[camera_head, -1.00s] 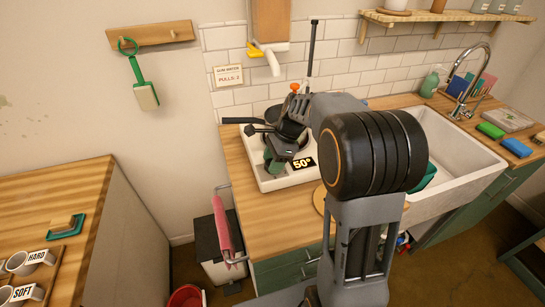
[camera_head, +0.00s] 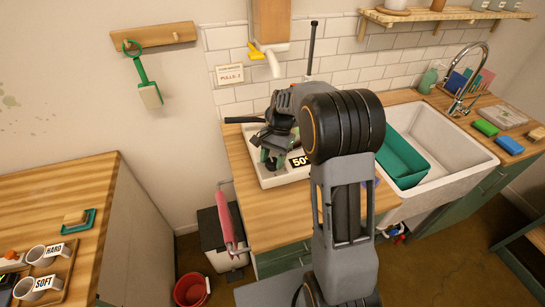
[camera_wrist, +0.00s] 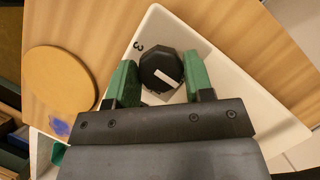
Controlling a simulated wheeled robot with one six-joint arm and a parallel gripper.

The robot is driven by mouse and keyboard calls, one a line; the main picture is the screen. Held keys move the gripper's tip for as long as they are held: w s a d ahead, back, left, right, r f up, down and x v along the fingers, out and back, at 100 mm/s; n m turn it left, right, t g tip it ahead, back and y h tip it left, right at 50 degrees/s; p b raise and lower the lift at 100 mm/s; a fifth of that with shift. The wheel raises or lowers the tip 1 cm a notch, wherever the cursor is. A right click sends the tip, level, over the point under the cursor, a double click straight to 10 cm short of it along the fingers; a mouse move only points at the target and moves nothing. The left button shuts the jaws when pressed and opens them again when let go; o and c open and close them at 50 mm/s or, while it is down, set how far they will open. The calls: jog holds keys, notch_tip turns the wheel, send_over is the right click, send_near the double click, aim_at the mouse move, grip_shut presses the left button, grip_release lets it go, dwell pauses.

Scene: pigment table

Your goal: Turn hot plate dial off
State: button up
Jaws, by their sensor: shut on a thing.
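The hot plate (camera_head: 259,182) is a white slab on the wooden counter, with a partly hidden yellow-on-black "50" label (camera_head: 299,161) on its front. Its dial (camera_wrist: 160,71) is a black knob with a white pointer mark, slanting toward the lower right in the wrist view. A printed "3" (camera_wrist: 138,46) stands beside the dial. My gripper (camera_wrist: 160,62) has its green fingers on either side of the dial and is shut on it. In the head view my gripper (camera_head: 271,160) is at the hot plate's front, and my arm hides the dial and much of the plate.
A round wooden board (camera_wrist: 61,79) lies beside the hot plate. A black pan handle (camera_head: 243,120) sticks out at the plate's left. The sink (camera_head: 440,150) with a green tub (camera_head: 402,160) is at right. A red towel (camera_head: 225,218) hangs in front.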

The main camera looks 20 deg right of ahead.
jog(key=shift+n, duration=0.3)
dwell(0.4)
jog(key=o, duration=0.9)
jog(key=v, duration=1.4)
jog(key=shift+a, duration=0.15)
jog(key=shift+f, duration=0.1)
